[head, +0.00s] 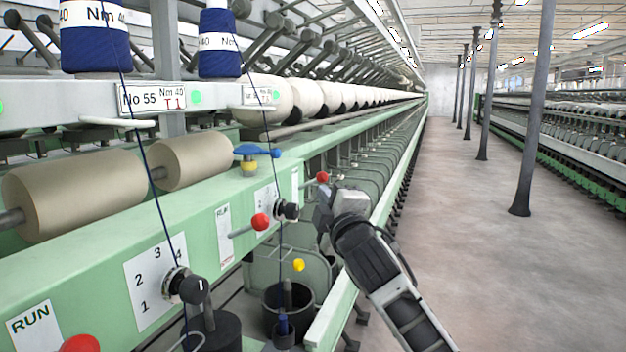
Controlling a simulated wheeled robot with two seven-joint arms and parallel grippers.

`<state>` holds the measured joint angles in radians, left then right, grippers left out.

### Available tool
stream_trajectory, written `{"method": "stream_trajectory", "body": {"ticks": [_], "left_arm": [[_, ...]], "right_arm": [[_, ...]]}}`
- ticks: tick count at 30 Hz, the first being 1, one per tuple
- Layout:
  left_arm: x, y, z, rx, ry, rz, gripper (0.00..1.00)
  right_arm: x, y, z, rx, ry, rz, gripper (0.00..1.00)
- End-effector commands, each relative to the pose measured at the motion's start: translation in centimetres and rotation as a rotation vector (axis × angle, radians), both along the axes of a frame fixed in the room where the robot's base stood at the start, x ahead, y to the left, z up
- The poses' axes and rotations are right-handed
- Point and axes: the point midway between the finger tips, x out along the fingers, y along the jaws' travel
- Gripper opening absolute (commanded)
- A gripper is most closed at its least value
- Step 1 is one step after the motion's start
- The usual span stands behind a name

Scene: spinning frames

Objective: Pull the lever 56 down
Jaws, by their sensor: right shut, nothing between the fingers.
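Several levers with red ball knobs stick out from the green machine rail (110,255). The middle red-knobbed lever (261,221) slants up to the right beside a RUN label (223,235). A farther red knob (322,177) shows just above and behind my right gripper, and a near red knob (80,343) is cut by the bottom edge. I cannot read a number 56 on any lever. My right gripper (322,212) is shut and empty, to the right of the middle knob and apart from it. My left gripper is out of view.
A sign (152,98) reads No 55; the sign beyond it (260,95) is too small to read surely. Black dial knobs (188,288) and blue yarn strands lie close to the levers. The aisle floor (460,220) on the right is free, with dark columns (535,110).

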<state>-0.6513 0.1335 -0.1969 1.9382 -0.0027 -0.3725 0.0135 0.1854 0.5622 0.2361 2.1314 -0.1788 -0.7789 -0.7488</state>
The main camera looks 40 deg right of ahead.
Motion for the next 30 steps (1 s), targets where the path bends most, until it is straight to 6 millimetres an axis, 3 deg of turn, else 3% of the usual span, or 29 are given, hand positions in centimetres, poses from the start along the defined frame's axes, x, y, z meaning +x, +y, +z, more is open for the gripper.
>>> {"method": "stream_trajectory", "body": {"ticks": [6,12,18,30], "left_arm": [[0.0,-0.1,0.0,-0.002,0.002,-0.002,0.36],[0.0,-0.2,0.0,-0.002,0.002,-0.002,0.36],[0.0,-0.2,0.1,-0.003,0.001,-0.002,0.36],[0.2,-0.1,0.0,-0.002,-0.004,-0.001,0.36]], "right_arm": [[3.8,-1.7,0.8,0.001,-0.001,-0.002,0.0],[6.3,-2.9,1.3,0.001,0.0,-0.001,0.0],[7.2,-3.2,1.4,0.0,0.001,0.001,0.0],[7.2,-3.4,1.3,0.003,-0.005,-0.002,0.0]]}}
